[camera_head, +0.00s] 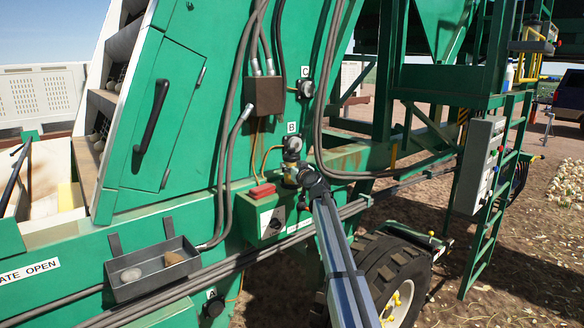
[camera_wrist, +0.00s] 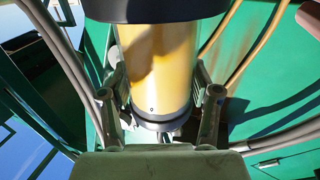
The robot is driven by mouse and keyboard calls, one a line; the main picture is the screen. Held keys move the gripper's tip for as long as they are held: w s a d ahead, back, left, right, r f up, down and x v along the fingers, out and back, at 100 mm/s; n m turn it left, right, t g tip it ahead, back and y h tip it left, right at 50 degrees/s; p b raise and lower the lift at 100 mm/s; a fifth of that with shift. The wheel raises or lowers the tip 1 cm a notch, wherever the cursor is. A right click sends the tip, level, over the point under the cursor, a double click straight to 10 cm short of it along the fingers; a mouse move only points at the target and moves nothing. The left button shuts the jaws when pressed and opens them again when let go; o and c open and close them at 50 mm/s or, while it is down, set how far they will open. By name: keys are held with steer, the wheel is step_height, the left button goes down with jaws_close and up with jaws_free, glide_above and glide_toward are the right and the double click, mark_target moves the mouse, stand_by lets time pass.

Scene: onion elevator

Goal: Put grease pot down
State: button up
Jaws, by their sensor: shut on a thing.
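The grease pot (camera_wrist: 155,65) is a yellow cylinder with a dark collar at the top and a dark ring at the lower end in the wrist view. My gripper (camera_wrist: 160,108) has a finger on each side of it and is shut on it. In the head view the pot (camera_head: 290,174) shows small and partly hidden behind my gripper (camera_head: 303,176), just below the label B on the green machine. It appears upright, close to the machine's green side. I cannot tell whether its base touches anything.
A green box (camera_head: 264,218) with a red item (camera_head: 262,190) on top is left of my gripper. A grey tray (camera_head: 190,266) with small items hangs at lower left. Grey hoses (camera_head: 228,170) run nearby. A black-tyred wheel (camera_head: 375,262) and a ladder (camera_head: 497,200) stand to the right.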

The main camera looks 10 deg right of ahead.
steer(key=shift+f, duration=0.3)
steer(key=shift+f+b, duration=0.15)
steer(key=shift+b, duration=0.15)
steer(key=o, duration=1.3)
steer(key=shift+o, duration=0.2)
steer(key=shift+r+p, duration=0.2)
steer(key=shift+p, duration=0.1)
steer(key=b+v, duration=0.3)
steer(key=v, duration=0.9)
steer(key=shift+b, duration=0.4)
steer(key=shift+s+f, duration=0.1)
